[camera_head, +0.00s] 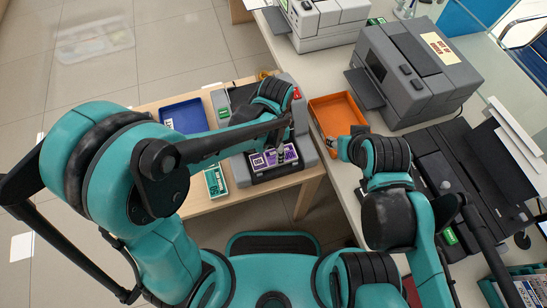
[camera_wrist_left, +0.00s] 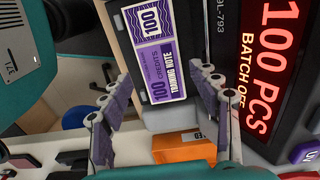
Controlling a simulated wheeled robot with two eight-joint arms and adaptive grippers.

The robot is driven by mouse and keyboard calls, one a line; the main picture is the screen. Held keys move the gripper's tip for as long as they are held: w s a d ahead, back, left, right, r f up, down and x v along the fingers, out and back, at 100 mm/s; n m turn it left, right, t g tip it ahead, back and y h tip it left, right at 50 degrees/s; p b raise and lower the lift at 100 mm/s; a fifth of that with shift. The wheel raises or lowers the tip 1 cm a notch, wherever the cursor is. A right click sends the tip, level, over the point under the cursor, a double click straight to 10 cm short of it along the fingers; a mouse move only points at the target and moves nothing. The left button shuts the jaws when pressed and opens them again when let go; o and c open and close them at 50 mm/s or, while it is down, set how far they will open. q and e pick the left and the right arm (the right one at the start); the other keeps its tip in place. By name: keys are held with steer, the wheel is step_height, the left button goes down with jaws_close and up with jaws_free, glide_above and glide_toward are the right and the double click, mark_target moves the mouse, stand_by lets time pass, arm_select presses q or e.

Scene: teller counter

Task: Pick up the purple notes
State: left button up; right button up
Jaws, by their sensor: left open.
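The purple notes (camera_head: 275,157) lie on the dark front tray of a grey note counter (camera_head: 295,100) on the wooden table. In the left wrist view the purple notes (camera_wrist_left: 158,55) show their printed face, marked 100 credits. My left gripper (camera_head: 280,150) is over the notes in the head view, partly covering them. In the left wrist view my left gripper (camera_wrist_left: 163,88) has its fingers spread wide, with the notes ahead between them and nothing held. My right gripper (camera_head: 334,145) is by the near edge of the orange tray; its jaws are too small to read.
The counter's red display (camera_wrist_left: 268,65) reads 100 PCS, batch off. A blue tray (camera_head: 168,122) and green notes (camera_head: 215,181) are left on the wooden table. The orange tray (camera_head: 352,101) and a grey machine marked out of order (camera_head: 400,75) stand on the counter at right.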

mark_target(273, 157)
arm_select(q)
steer(key=f, duration=0.1)
steer(key=f+b, duration=0.2)
steer(key=f, duration=0.1)
steer(key=shift+a, duration=0.25)
steer(key=shift+f, duration=0.45)
steer(key=shift+r, duration=0.1)
steer(key=shift+c, duration=0.9)
steer(key=c, duration=0.9)
